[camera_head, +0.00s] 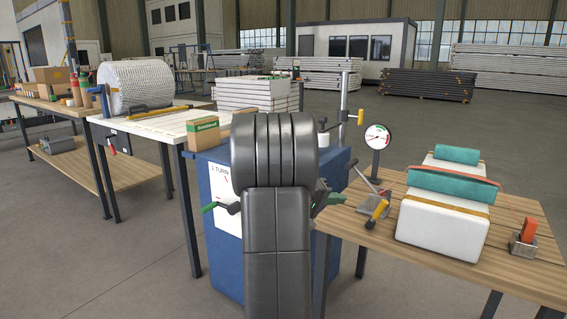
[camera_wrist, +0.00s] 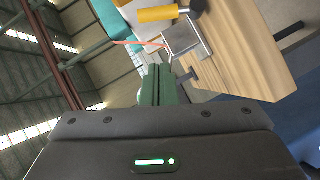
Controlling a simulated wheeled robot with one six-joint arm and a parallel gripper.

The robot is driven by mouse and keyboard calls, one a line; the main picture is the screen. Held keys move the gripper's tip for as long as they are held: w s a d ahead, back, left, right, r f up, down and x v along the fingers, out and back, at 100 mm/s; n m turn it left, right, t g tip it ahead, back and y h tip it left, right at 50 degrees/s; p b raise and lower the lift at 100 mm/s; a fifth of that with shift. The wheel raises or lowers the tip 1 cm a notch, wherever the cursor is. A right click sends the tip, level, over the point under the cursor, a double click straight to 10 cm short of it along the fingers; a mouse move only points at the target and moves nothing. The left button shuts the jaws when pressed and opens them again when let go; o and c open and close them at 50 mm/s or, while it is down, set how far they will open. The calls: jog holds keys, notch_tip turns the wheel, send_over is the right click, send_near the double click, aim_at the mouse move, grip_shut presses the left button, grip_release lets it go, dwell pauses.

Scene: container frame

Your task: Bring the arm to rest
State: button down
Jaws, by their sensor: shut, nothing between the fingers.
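My arm stands as a dark grey column in the middle foreground of the head view, in front of the blue cabinet (camera_head: 225,262). It hides much of that cabinet and most of my gripper. In the wrist view my gripper (camera_wrist: 160,72) shows two green fingers pressed together, shut and empty. That view is tilted, with the plank table (camera_wrist: 235,45) to the upper right of the fingers. The fingers look apart from the table and the things on it.
The right table (camera_head: 510,255) holds a white block (camera_head: 440,222) with a teal roll (camera_head: 445,190), a dial gauge (camera_head: 377,137), a yellow-handled tool (camera_head: 377,212) and an orange item (camera_head: 528,232). A white-topped table (camera_head: 150,125) stands left. Grey floor is open at lower left.

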jog(key=w+d+f+p, duration=0.1)
jog(key=d, duration=0.1)
jog(key=w+d+n+h+p, duration=0.1)
jog(key=d, duration=0.2)
jog(key=w+d+f+n+h+p, duration=0.1)
jog(key=d, duration=0.1)
jog(key=shift+w+d+f, duration=0.15)
jog(key=shift+w+f, duration=0.1)
jog(key=shift+f, duration=0.05)
jog(key=shift+w+f+n+h+p, duration=0.15)
jog(key=shift+f+n+h+p, duration=0.3)
jog(key=shift+n+p, duration=0.55)
jog(key=n+p, duration=0.1)
jog(key=p, duration=0.1)
jog(key=a+f+n+t+h+p, duration=0.1)
jog(key=n+p, duration=0.1)
jog(key=p, duration=0.1)
jog(key=shift+w+a+f+t+h, duration=0.15)
jog(key=shift+a+f+t+h, duration=0.1)
jog(key=shift+a+t, duration=0.05)
jog(key=shift+w+a+f+n+p, duration=0.1)
jog(key=shift+f+n+p, duration=0.15)
jog(key=shift+n+p, duration=0.15)
jog(key=shift+t, duration=0.5)
jog(key=a, duration=0.1)
jog(key=w+a+f, duration=0.1)
jog(key=a+f, duration=0.1)
jog(key=a, duration=0.1)
jog(key=shift+w, duration=0.3)
jog(key=shift+v, duration=3.05)
